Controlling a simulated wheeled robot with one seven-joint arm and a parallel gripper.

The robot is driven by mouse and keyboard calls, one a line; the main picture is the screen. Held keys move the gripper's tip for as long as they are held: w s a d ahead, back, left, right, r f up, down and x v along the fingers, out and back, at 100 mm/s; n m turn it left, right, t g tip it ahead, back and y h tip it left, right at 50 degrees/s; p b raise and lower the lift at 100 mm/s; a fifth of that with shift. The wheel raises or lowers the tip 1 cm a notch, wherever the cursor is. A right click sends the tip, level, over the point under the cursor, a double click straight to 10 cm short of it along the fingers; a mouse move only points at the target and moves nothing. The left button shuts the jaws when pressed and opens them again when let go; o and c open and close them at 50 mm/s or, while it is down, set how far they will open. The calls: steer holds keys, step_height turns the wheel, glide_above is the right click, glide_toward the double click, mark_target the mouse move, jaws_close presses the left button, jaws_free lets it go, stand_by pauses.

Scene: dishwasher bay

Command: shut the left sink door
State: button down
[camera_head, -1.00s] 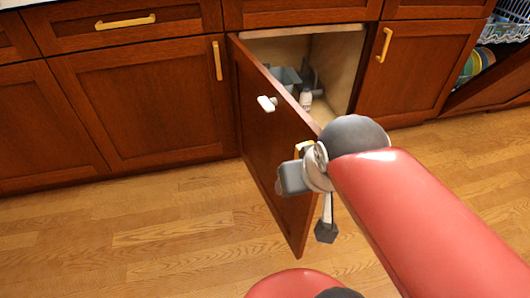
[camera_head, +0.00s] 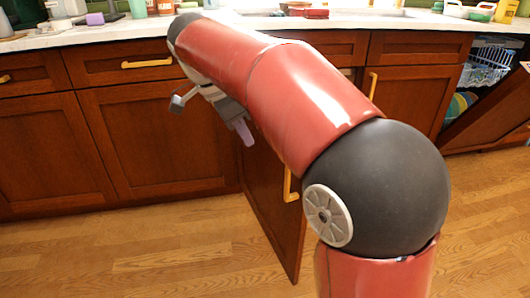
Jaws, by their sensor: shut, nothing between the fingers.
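The left sink door (camera_head: 268,198) stands open, swung out toward me from its left edge. Its brass handle (camera_head: 290,185) shows on the outer face near the free edge, beside my arm. My red arm crosses in front of the door's upper part and hides the cabinet opening. My gripper (camera_head: 240,125) hangs below the forearm, left of the door and on its outer-face side. It appears shut and empty; its fingertips are small and partly hidden. I cannot tell whether it touches the door.
The closed cabinet door (camera_head: 158,135) and a drawer with a brass handle (camera_head: 147,63) are at left. The right sink door (camera_head: 408,105) is closed. The dishwasher (camera_head: 495,110) stands open at far right. A cluttered counter (camera_head: 100,35) runs above. Wooden floor (camera_head: 130,245) is clear at left.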

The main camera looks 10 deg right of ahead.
steer(key=w+d+f+b, duration=0.1)
steer(key=d+f, duration=0.6)
steer(key=f, duration=0.1)
steer(key=shift+w+d+f+b, duration=0.2)
steer(key=shift+d+f+b, duration=0.1)
steer(key=shift+b, duration=0.1)
